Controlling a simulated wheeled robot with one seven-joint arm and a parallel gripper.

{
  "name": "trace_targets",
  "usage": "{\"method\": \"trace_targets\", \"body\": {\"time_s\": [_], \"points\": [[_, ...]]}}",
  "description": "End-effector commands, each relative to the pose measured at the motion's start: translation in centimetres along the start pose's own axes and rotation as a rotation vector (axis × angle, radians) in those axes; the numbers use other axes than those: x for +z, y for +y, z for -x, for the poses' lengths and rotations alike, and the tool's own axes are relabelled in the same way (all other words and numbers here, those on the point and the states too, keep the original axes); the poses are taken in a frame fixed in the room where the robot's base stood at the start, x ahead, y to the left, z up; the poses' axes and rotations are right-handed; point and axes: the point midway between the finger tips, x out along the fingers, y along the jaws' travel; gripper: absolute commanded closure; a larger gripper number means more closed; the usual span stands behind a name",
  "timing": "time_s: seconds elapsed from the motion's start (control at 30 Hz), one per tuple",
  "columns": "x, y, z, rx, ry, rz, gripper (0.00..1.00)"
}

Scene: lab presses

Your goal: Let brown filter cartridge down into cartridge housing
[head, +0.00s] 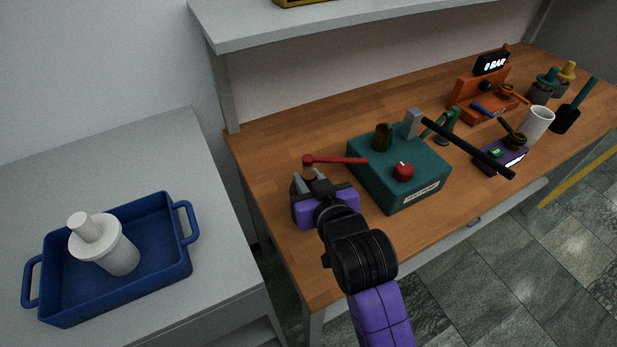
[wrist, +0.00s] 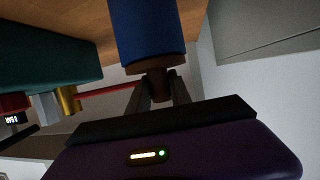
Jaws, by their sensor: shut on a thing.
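My gripper (wrist: 158,90) is shut on a short brown stem, which I take to be the top of the brown filter cartridge (wrist: 156,85). Beyond the fingertips in the wrist view, a wider brown edge meets a blue cylinder (wrist: 150,28); I cannot tell whether this is the cartridge housing, or how deep the cartridge sits. In the head view my gripper (head: 310,182) is over the near left end of the wooden bench, and its purple body hides most of what is below. A red lever (head: 340,160) reaches right from beside the fingers.
A teal press (head: 425,182) with a red knob (head: 403,171) and a black bar stands close right of my gripper. Left, a blue tray (head: 118,303) holds a white stemmed cylinder (head: 118,255). An orange device (head: 463,92) stands farther back. The bench's front left is clear.

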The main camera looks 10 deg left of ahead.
Motion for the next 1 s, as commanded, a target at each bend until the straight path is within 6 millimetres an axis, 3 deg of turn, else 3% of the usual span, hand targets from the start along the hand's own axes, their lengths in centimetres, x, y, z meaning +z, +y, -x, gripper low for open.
{"method": "trace_targets", "body": {"time_s": [0.1,0.13,0.23,0.63,1.0], "points": [[0.2,0.0,-0.1,0.0,0.001,0.0,1.0],[0.1,0.0,-0.1,0.0,0.001,0.0,0.69],[0.1,0.0,-0.1,0.0,0.001,0.0,0.5],[0.2,0.0,0.5,0.0,0.001,0.0,0.5],[0.3,0.0,5.8,0.0,0.001,-0.001,0.5]]}}
